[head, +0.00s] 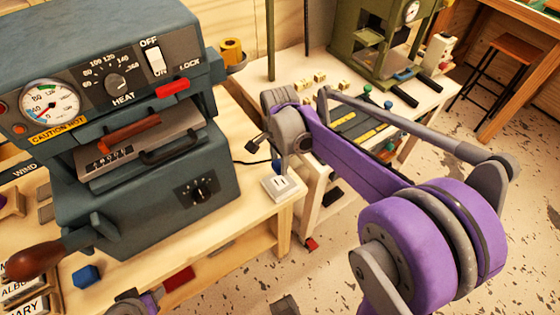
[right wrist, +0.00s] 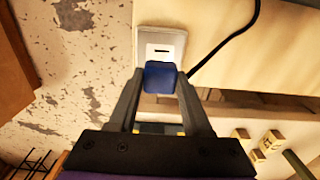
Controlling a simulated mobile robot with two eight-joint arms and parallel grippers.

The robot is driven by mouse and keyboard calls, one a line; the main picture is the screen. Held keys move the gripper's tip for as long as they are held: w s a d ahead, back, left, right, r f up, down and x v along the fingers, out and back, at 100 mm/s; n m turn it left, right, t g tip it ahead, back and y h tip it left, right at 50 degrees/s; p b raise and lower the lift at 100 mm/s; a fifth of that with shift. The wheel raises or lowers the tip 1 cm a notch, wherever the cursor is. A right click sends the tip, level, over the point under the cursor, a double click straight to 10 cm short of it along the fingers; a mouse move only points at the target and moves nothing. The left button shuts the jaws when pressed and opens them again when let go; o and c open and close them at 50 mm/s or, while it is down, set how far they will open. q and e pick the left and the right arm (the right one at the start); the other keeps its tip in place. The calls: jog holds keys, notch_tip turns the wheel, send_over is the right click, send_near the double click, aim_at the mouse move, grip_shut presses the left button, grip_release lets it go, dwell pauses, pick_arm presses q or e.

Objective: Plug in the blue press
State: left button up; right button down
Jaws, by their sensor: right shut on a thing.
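The blue-grey press (head: 150,200) stands on the wooden bench at left in the head view; its switch panel reads OFF and ON. My right gripper (head: 275,160) is over the bench's right corner, shut on a blue plug (right wrist: 162,76), which shows between its fingertips (right wrist: 160,84) in the right wrist view. A white socket box (head: 280,187) sits at the bench corner, just below the gripper. In the right wrist view the socket (right wrist: 162,43) is right beyond the plug, with one slot uncovered. I cannot tell whether they touch. My left gripper's fingers are not visible.
A black cord (head: 250,162) runs across the bench from the press toward the plug. A brass-coloured cup (head: 232,50) is beside the press. A green press (head: 375,45) stands on another table behind. A blue hexagonal block (head: 86,276) lies front left.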

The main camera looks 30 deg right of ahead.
jog(key=shift+f, duration=0.1)
jog(key=b, duration=0.4)
send_over(280, 182)
notch_tip(280, 182, down, 5)
jog(key=shift+r, duration=0.15)
jog(key=shift+f, duration=0.4)
jog(key=shift+f+b, duration=0.4)
jog(key=shift+f, duration=0.25)
dwell(1.7)
jog(key=shift+c, duration=1.3)
grip_release()
jog(key=shift+r, duration=0.1)
notch_tip(280, 182, up, 11)
jog(key=shift+f+p, duration=0.15)
jog(key=shift+p, duration=0.7)
